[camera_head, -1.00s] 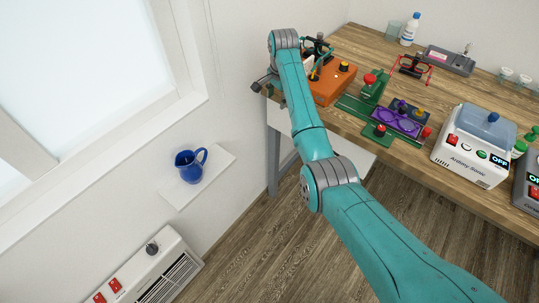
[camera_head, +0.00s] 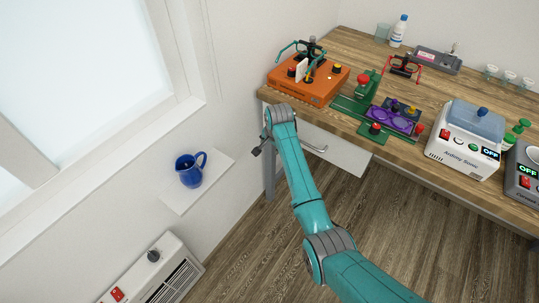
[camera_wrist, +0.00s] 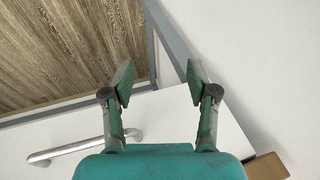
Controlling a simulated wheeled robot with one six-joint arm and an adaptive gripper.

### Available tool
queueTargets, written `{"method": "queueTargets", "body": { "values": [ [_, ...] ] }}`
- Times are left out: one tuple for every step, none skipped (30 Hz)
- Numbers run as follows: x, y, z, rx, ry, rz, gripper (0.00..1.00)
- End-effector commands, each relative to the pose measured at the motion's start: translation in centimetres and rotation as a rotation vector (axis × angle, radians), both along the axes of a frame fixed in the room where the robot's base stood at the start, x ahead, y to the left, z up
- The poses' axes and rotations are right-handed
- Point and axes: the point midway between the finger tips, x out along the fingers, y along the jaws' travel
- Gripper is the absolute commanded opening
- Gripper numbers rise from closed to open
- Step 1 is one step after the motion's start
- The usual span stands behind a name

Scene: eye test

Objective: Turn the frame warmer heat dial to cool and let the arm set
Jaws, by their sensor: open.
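The orange box (camera_head: 312,92) with dark knobs stands at the far left corner of the wooden table in the head view; its label is too small to read. A yellow-topped dark knob (camera_head: 337,68) sits at its right. A teal and dark frame-like fixture with a white piece (camera_head: 301,71) stands on top. Which knob is the heat dial, and its setting, I cannot tell. My gripper (camera_wrist: 160,82) is open and empty in the wrist view. In the head view it is a small dark shape left of my wrist, below the box and away from it.
A white drawer front (camera_wrist: 170,112) with a metal handle (camera_wrist: 82,147) is close to my fingers. The table (camera_head: 350,43) holds a green stand (camera_head: 367,88), purple tray (camera_head: 391,119) and white cleaner (camera_head: 465,151). A blue jug (camera_head: 189,171) stands on a wall shelf.

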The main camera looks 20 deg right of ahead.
Motion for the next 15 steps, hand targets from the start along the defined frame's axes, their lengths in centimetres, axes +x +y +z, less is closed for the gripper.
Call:
{"method": "queueTargets", "body": {
  "values": [
    [-0.5,0.1,-0.7,-0.003,-0.005,0.007,0.58],
    [-0.7,0.1,-1.1,-0.004,-0.009,0.011,0.58],
    [-0.9,0.1,-1.4,-0.007,-0.016,0.016,0.58],
    [-1.1,0.1,-1.6,-0.008,-0.019,0.018,0.58],
    [-1.3,0.1,-1.9,-0.009,-0.022,0.021,0.58],
    [-1.5,0.1,-2.1,-0.011,-0.025,0.025,0.58],
    [-1.6,0.2,-2.3,-0.012,-0.028,0.027,0.58],
    [-1.7,0.2,-2.4,-0.012,-0.03,0.03,0.58],
    [-1.7,0.2,-2.5,-0.014,-0.033,0.031,0.58],
    [-1.8,0.2,-2.6,-0.014,-0.035,0.033,0.58],
    [-1.9,0.2,-2.7,-0.015,-0.036,0.034,0.58],
    [-1.9,0.2,-2.7,-0.015,-0.037,0.035,0.58],
    [-1.9,0.2,-2.8,-0.015,-0.037,0.035,0.58],
    [-1.9,0.2,-2.8,-0.016,-0.037,0.035,0.58],
    [-1.9,0.2,-2.8,-0.015,-0.038,0.036,0.58]
  ]
}}
